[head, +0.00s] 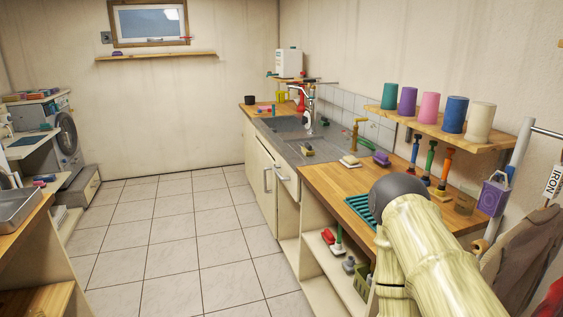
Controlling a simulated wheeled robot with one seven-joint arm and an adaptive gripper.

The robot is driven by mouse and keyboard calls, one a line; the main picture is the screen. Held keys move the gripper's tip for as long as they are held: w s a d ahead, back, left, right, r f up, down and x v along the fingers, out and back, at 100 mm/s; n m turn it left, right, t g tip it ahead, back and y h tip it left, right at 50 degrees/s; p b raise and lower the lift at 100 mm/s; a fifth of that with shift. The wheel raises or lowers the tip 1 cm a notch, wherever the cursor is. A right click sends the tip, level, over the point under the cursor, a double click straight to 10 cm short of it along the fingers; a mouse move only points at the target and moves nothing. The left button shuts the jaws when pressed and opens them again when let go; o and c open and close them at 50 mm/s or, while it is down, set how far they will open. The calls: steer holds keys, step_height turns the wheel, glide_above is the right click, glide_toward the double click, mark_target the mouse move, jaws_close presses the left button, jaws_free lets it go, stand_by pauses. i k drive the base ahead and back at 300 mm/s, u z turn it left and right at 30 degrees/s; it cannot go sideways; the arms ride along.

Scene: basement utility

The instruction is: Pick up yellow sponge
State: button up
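A small block with a yellowish side and a dark top (307,151) lies at the sink's front edge; it looks like a sponge. A purple brush-like item (381,158) sits farther right. My arm, pale with a dark grey rounded joint, reaches in from the lower right over the wooden counter. My gripper does not show.
The grey sink (288,127) has a tall tap. A teal rack (362,210) is partly behind my arm. A wall shelf (440,125) bears several coloured cups, with brushes below. A washing machine (62,135) stands left. The tiled floor (185,220) is clear.

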mark_target(307, 150)
steer(key=u, duration=0.1)
steer(key=i, duration=1.7)
steer(key=u, duration=0.1)
